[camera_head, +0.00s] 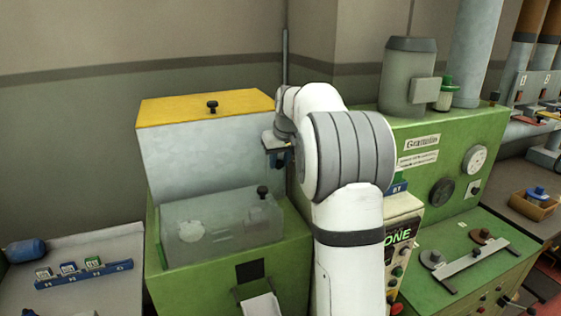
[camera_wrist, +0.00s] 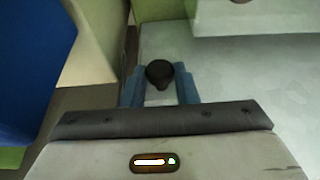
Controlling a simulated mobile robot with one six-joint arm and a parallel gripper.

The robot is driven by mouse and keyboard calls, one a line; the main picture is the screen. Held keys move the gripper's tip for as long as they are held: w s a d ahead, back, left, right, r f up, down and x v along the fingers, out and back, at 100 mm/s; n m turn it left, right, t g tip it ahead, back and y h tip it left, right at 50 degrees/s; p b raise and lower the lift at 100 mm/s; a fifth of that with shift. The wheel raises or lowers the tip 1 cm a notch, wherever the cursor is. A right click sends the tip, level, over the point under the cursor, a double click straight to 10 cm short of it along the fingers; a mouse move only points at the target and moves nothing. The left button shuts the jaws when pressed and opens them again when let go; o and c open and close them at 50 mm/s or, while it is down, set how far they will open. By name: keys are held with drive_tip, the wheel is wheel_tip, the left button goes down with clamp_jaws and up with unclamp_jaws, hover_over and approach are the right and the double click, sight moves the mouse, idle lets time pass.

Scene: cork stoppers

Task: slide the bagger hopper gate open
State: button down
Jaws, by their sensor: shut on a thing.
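The bagger hopper (camera_head: 195,155) is a pale grey box with a yellow top on a green machine base. My gripper (camera_head: 278,163) is at its right front edge, pointing down. In the wrist view the blue fingers of my gripper (camera_wrist: 160,88) are shut on a dark round knob (camera_wrist: 159,71). This knob is hidden by my gripper in the head view. I take it for the gate's handle, but the gate plate cannot be made out, nor how far it stands open.
A clear bin (camera_head: 215,232) with a black knob (camera_head: 263,192) sits below the hopper. Another black knob (camera_head: 212,106) stands on the yellow top. A green machine (camera_head: 455,150) stands right of my arm. A side table (camera_head: 60,285) with small labelled blocks is at left.

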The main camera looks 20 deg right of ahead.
drive_tip(key=c, duration=1.3)
unclamp_jaws()
drive_tip(key=shift+r, duration=0.4)
drive_tip(key=shift+o, duration=0.7)
drive_tip(key=shift+f, duration=0.15)
drive_tip(key=b+v, duration=0.1)
drive_tip(key=v, duration=0.6)
drive_tip(key=shift+s+r, duration=0.2)
drive_tip(key=shift+r, duration=0.15)
drive_tip(key=s+a+f+b, duration=0.1)
drive_tip(key=s+a+f, duration=0.1)
drive_tip(key=s+a, duration=0.45)
drive_tip(key=s+a+f+b, duration=0.1)
drive_tip(key=s+a+f, duration=0.2)
drive_tip(key=s, duration=0.6)
drive_tip(key=s+a+f, duration=0.2)
drive_tip(key=s+f, duration=0.4)
drive_tip(key=s, duration=0.3)
drive_tip(key=s+a+f+g+b, duration=0.1)
drive_tip(key=s+a+f, duration=0.2)
drive_tip(key=s+f, duration=0.4)
drive_tip(key=s, duration=0.3)
drive_tip(key=shift+s, duration=0.2)
